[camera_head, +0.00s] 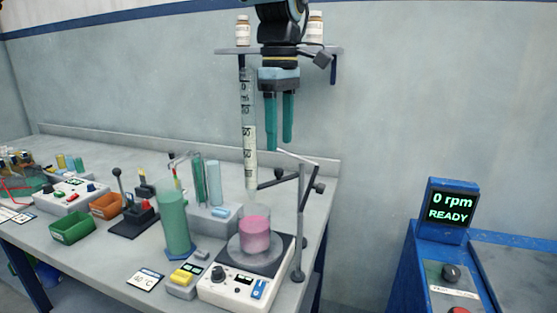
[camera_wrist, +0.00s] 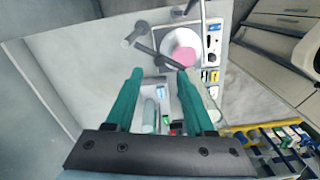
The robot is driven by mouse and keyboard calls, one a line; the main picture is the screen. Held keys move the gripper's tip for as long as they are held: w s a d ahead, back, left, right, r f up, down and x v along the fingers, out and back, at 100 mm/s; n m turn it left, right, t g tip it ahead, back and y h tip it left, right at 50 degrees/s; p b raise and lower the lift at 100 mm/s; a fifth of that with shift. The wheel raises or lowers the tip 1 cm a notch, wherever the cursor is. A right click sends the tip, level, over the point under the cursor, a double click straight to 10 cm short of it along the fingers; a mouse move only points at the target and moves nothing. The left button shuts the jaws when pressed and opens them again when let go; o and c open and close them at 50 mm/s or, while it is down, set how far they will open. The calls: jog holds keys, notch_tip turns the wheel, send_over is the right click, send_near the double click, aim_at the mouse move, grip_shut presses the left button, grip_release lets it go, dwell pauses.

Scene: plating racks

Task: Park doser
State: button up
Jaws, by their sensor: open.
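No part is labelled as a doser; the likeliest is a tall clear graduated tube (camera_head: 249,130) in the head view. It is upright, with its lower end above or beside the beaker of pink liquid (camera_head: 256,234); I cannot tell what holds it. My gripper (camera_head: 279,147) points down just right of the tube in the picture, its teal fingers apart and empty. In the wrist view my gripper (camera_wrist: 160,72) is open, with a pale rack (camera_wrist: 155,88) holding a light-blue tube below the gap. The pink beaker (camera_wrist: 184,56) shows beyond the fingertips.
A white hotplate (camera_head: 232,287) sits under the beaker, with a stand (camera_head: 299,230) and dark clamp arms beside it. A green cylinder (camera_head: 174,222) and a green bin (camera_head: 73,226) stand left. A blue console (camera_head: 452,208) reads 0 rpm READY. A shelf (camera_head: 230,50) holds bottles.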

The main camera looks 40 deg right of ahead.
aim_at(279, 170)
jog(key=shift+f+p, duration=0.45)
jog(key=shift+f, duration=2.75)
grip_shut()
